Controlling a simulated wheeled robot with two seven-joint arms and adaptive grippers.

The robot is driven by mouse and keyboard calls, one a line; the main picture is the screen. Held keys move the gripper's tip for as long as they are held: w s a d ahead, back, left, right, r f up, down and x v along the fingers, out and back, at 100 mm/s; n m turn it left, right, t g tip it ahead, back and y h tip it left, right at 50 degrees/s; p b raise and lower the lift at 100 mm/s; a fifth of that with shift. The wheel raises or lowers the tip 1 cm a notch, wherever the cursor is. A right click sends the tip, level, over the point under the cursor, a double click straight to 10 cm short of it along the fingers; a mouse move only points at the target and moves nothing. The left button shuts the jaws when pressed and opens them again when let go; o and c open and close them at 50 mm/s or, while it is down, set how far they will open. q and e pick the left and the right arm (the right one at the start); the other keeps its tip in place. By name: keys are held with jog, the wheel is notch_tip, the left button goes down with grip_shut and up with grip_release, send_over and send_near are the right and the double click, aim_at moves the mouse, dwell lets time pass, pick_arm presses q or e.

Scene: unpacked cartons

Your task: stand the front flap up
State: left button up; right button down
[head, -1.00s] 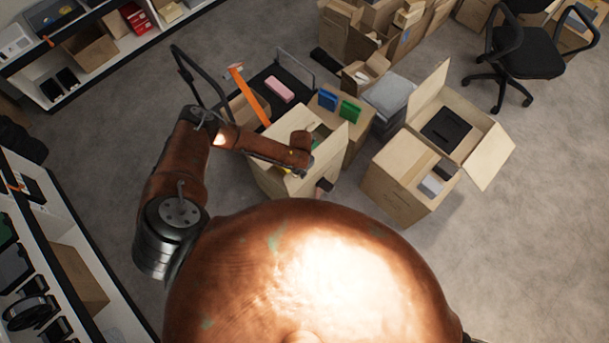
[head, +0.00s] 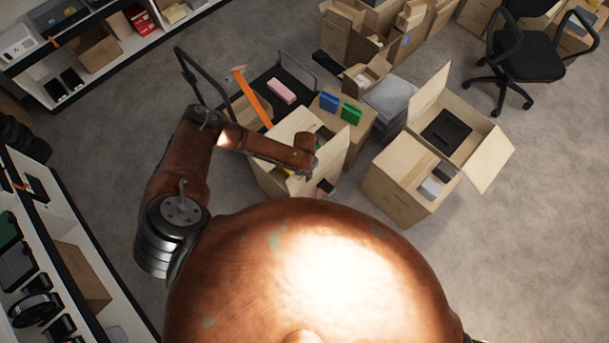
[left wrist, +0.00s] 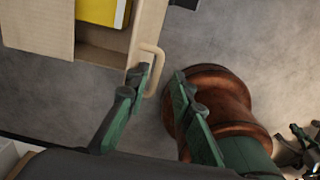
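The open carton (head: 272,181) stands in front of me, left of centre in the head view. A pale upright-looking panel (head: 331,158), seemingly its front flap, is partly behind my left wrist; its exact tilt is unclear. In the left wrist view a cardboard panel (left wrist: 38,25) and a yellow item (left wrist: 100,10) show at the top left. A beige loop (left wrist: 157,65) on the carton's edge is close to the left finger; I cannot tell whether they touch.
Another open carton (head: 395,195) stands to the right, flaps spread. Blue (head: 329,101) and green (head: 351,112) boxes lie behind the front carton. A black trolley (head: 262,88) carries a pink item (head: 282,91). Shelves (head: 75,285) line the left; floor (head: 520,240) is clear at right.

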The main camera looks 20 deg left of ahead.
pick_arm(q)
jog(key=shift+r+p, duration=2.15)
jog(key=shift+r, duration=0.85)
jog(key=shift+f, duration=0.1)
